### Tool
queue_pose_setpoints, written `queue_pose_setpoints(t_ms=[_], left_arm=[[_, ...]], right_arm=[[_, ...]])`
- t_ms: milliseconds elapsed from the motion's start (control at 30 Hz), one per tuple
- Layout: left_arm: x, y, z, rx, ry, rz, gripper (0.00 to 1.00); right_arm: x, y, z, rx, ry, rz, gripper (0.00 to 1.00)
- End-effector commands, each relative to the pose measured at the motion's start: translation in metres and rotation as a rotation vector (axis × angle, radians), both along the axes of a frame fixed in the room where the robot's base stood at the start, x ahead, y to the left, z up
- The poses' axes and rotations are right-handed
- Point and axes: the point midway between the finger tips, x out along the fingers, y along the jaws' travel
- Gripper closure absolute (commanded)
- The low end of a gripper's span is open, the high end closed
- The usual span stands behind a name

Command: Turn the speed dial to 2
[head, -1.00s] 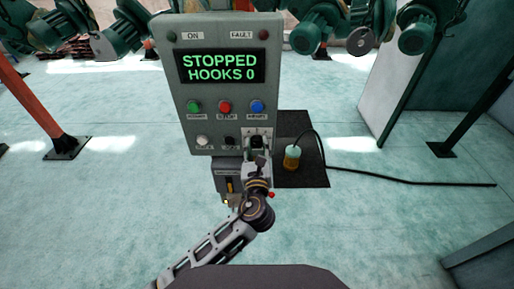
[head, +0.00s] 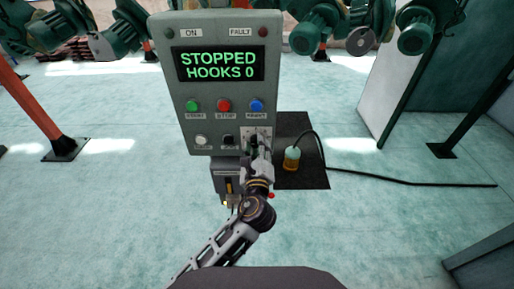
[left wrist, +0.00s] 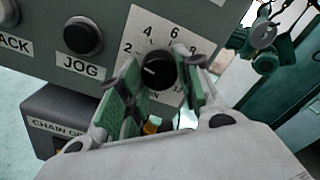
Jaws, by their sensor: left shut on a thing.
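The speed dial (left wrist: 158,72) is a black round knob on a white plate marked 2, 4, 6 and 8. A small white mark shows on the knob's left side, pointing roughly left and a little below the 2; its exact setting is hard to read. My left gripper (left wrist: 150,84) has its green-padded fingers either side of the knob and is shut on it. In the head view my left gripper (head: 260,147) covers most of the dial at the panel's lower right. My right gripper is not in view.
The grey control panel (head: 182,65) has a screen (head: 219,65) reading STOPPED, HOOKS 0. The black JOG button (left wrist: 83,36) sits left of the dial. Green hoists hang behind.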

Motion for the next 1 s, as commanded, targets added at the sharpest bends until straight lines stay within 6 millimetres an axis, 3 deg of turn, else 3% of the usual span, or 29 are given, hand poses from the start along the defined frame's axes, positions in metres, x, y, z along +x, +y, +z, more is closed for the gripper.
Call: queue_pose_setpoints(t_ms=[300, 333, 500, 1000], left_arm=[[0.0003, 0.0005, 0.0014, -0.001, -0.002, 0.001, 0.89], [0.0003, 0.0005, 0.0014, -0.001, -0.002, 0.001, 0.63], [0.0002, 0.0003, 0.0011, -0.001, -0.002, 0.001, 0.43], [-0.0059, 0.0, -0.0001, 0.0, 0.0, 0.0, 0.43]], right_arm=[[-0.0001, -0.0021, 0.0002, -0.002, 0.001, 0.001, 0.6], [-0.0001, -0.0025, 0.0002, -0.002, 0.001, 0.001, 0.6], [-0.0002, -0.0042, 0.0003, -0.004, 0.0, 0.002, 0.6], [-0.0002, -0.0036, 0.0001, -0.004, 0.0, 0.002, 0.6]])
